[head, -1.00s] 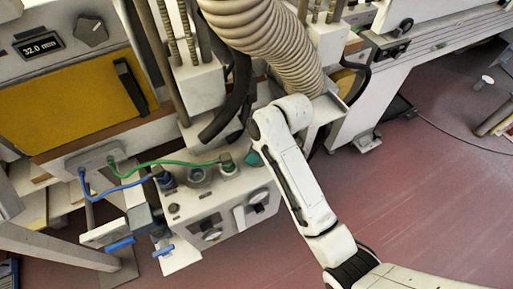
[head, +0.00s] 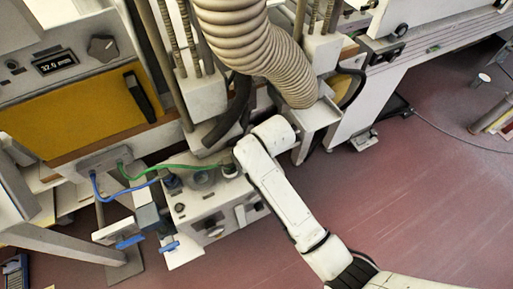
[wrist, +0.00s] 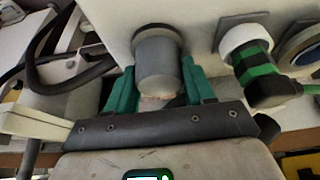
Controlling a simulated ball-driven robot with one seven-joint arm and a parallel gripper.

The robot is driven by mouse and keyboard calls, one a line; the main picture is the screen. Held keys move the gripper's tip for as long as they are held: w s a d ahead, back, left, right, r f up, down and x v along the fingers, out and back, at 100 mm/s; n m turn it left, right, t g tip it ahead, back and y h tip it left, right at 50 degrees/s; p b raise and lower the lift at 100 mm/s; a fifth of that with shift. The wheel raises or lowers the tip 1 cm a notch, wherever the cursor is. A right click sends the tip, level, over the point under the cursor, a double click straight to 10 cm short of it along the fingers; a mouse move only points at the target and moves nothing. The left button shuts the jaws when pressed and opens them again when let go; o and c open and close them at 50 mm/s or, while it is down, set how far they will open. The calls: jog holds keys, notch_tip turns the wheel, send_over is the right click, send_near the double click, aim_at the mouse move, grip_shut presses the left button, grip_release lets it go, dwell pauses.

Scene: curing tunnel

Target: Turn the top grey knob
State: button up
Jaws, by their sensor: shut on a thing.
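A grey cylindrical knob (wrist: 158,58) sticks out from a white panel (wrist: 195,22) in the wrist view. The two teal fingers of my gripper (wrist: 158,76) are on either side of it, shut on it. In the head view my arm hides the gripper and this knob, at the right end of a white control box (head: 196,212). A green-and-black plug (wrist: 257,70) sits just right of the knob in the wrist view.
A ribbed hose (head: 255,45) hangs close behind my arm. A panel with a dial (head: 102,47) and display (head: 55,64) stands upper left. Open red floor (head: 420,210) lies right.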

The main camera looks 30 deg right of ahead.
jog(key=m+h+p, duration=0.1)
jog(key=m, duration=0.2)
jog(key=shift+w+r+m, duration=0.1)
jog(key=shift+m, duration=0.2)
jog(key=m, duration=0.2)
jog(key=m+h, duration=0.1)
jog(key=shift+m+g+h, duration=0.3)
jog(key=shift+m, duration=0.1)
jog(key=m+g+h, duration=0.1)
jog(key=m, duration=0.2)
jog(key=shift+m, duration=0.3)
jog(key=m+g+b, duration=0.1)
jog(key=m, duration=0.2)
jog(key=shift+m+h, duration=0.3)
jog(key=shift+h, duration=0.1)
jog(key=m+g+b, duration=0.2)
jog(key=m, duration=0.2)
jog(key=shift+m, duration=0.3)
jog(key=m+g+b, duration=0.1)
jog(key=m, duration=0.1)
jog(key=m+g+b, duration=0.1)
jog(key=m, duration=0.1)
jog(key=shift+s+d+m+y, duration=0.2)
jog(key=shift+m+y, duration=0.1)
jog(key=shift+m, duration=0.4)
